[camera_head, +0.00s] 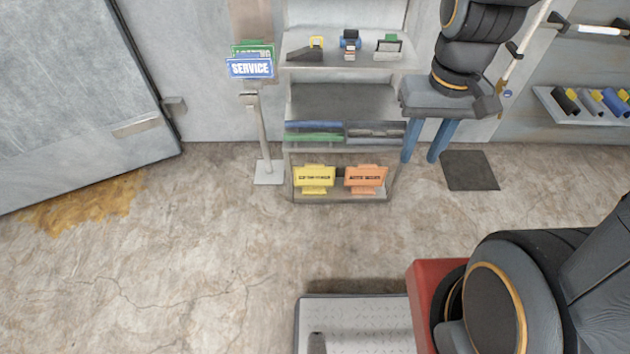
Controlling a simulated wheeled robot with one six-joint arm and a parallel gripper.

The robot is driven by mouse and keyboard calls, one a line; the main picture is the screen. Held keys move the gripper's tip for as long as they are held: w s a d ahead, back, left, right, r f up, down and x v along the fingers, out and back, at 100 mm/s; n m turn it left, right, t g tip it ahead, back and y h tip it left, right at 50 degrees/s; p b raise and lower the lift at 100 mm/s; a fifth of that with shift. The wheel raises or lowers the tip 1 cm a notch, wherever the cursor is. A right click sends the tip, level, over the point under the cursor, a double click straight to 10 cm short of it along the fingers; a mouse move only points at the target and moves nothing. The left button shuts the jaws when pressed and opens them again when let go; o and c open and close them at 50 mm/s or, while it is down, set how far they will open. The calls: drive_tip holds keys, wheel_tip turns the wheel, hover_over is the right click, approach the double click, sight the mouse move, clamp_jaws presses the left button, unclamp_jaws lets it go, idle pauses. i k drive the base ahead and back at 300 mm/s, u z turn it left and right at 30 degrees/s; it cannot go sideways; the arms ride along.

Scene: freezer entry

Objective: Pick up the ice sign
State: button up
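Two signs stand on the bottom level of a grey shelf unit, a yellow one (314,177) and an orange one (366,178). Their small dark lettering is too small to read. A blue sign (249,68) reading SERVICE and a green sign (254,49) partly behind it are on a post left of the shelf. I cannot tell which sign is the ice sign. My gripper (419,160) hangs at the right of the shelf with its two blue fingers pointing down. The fingers are apart and nothing shows between them.
The shelf unit (342,139) has small items on its upper level and blue, green and grey pieces on its middle level. A metal door (70,90) stands at left. A dark mat (468,170) lies at right. The concrete floor (190,250) before the shelf is clear.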

sight(314, 179)
drive_tip(key=z, duration=1.8)
drive_tip(key=k, duration=0.8)
drive_tip(key=u, duration=1.8)
